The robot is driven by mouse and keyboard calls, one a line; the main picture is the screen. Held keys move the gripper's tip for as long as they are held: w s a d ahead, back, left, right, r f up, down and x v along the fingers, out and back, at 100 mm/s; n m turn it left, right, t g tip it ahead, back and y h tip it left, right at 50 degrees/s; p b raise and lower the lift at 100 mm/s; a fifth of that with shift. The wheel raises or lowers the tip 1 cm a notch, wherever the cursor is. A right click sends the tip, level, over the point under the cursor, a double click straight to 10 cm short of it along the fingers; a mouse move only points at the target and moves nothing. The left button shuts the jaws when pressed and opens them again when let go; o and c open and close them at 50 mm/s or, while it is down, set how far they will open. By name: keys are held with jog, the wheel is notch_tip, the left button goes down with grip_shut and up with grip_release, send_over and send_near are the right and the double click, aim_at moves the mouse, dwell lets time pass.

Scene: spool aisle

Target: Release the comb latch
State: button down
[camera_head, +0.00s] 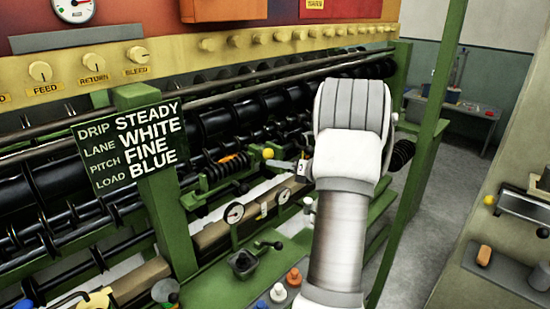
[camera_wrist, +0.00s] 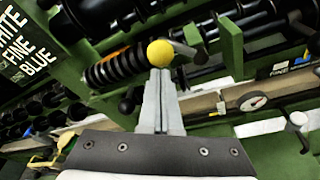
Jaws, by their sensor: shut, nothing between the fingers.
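A yellow ball knob (camera_head: 268,153) sits at the end of a short dark lever on the green machine frame. It also shows in the wrist view (camera_wrist: 160,53), right at the tips of my fingers. No label marks it as the comb latch. My gripper (camera_wrist: 160,76) is shut, its grey fingers side by side with nothing between them. The knob lies just beyond the fingertips; I cannot tell whether they touch. A black coil spring (camera_wrist: 118,68) lies left of the knob.
A sign (camera_head: 128,145) reads drip steady, lane white, pitch fine, load blue. Gauges (camera_head: 234,213), a black-handled lever (camera_head: 268,245) and coloured knobs (camera_head: 294,277) stand below on the green bench. A green post (camera_head: 430,150) rises right of my arm. Open floor lies beyond it.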

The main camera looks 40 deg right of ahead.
jog(key=shift+d+r+m+p, duration=0.25)
jog(key=shift+r+m+p, duration=0.2)
jog(key=shift+p, duration=0.1)
jog(key=shift+d, duration=0.15)
dwell(0.4)
jog(key=s+b, duration=0.2)
jog(key=s, duration=0.9)
jog(key=shift+s+f, duration=0.3)
jog(key=shift+f, duration=0.1)
jog(key=shift+d, duration=0.1)
